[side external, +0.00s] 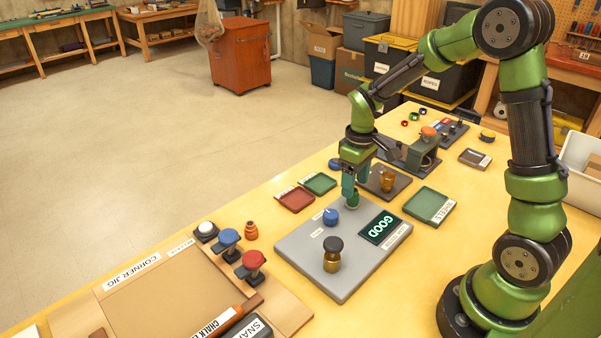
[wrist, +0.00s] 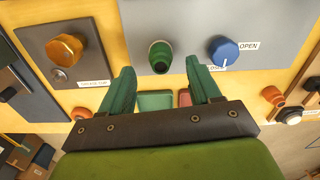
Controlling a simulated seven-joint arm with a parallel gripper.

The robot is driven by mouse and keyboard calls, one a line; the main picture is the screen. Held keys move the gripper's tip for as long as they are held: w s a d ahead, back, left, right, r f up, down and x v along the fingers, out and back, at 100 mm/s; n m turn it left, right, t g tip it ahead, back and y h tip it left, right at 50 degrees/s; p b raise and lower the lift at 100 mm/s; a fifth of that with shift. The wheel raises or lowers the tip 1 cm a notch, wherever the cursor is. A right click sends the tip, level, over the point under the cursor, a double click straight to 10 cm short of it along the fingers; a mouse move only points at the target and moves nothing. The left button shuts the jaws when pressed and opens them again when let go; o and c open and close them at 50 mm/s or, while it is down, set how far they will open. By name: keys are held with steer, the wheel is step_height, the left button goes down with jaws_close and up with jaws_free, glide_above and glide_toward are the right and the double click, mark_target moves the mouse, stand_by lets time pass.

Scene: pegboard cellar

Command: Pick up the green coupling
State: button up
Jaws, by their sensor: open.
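The green coupling (side external: 353,201) stands at the far edge of a grey panel (side external: 305,249), just below my gripper. In the wrist view the green coupling (wrist: 160,55) shows its dark round opening. It lies beyond the tips and sideways between the two fingers. My gripper (side external: 349,186) is open, with its green fingers pointing down. In the wrist view my gripper (wrist: 159,68) has its fingers well apart with nothing held between them. I cannot tell from the side view whether the fingertips overlap the coupling in height.
The panel carries a blue knob (side external: 330,217), a brass knob with a dark top (side external: 332,254) and a lit GOOD display (side external: 380,227). A smaller plate with a brass knob (side external: 386,181) stands beside my gripper. Red (side external: 296,200) and green (side external: 319,183) trays lie close by.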

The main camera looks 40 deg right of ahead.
step_height(320, 180, down, 3)
steer(key=shift+f, duration=0.15)
steer(key=shift+c, duration=0.4)
jaws_close()
